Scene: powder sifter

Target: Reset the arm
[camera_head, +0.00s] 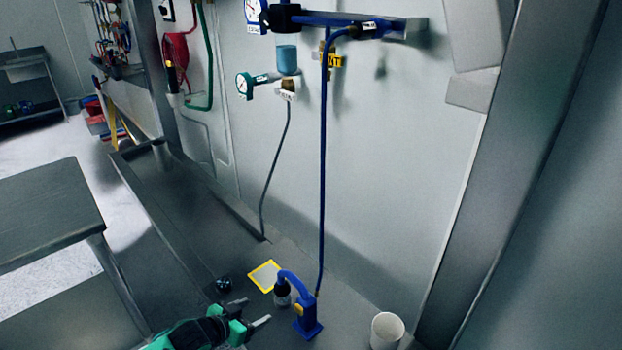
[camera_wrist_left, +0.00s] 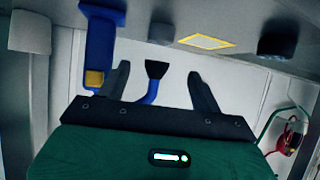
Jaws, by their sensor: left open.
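My left gripper (camera_head: 253,311), green with dark fingers, comes in low at the bottom of the head view. Its two fingers are apart. In the left wrist view the fingers (camera_wrist_left: 158,72) are spread, and a dark flared piece on a blue stem (camera_wrist_left: 150,92) shows between them; I cannot tell its distance. In the head view a blue stand with a yellow part (camera_head: 305,316) is just right of the gripper, and it also shows in the left wrist view (camera_wrist_left: 100,45). I see nothing held. My right gripper is not in view.
A blue hose (camera_head: 323,180) hangs from a wall fixture. The bench is clear farther back left.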

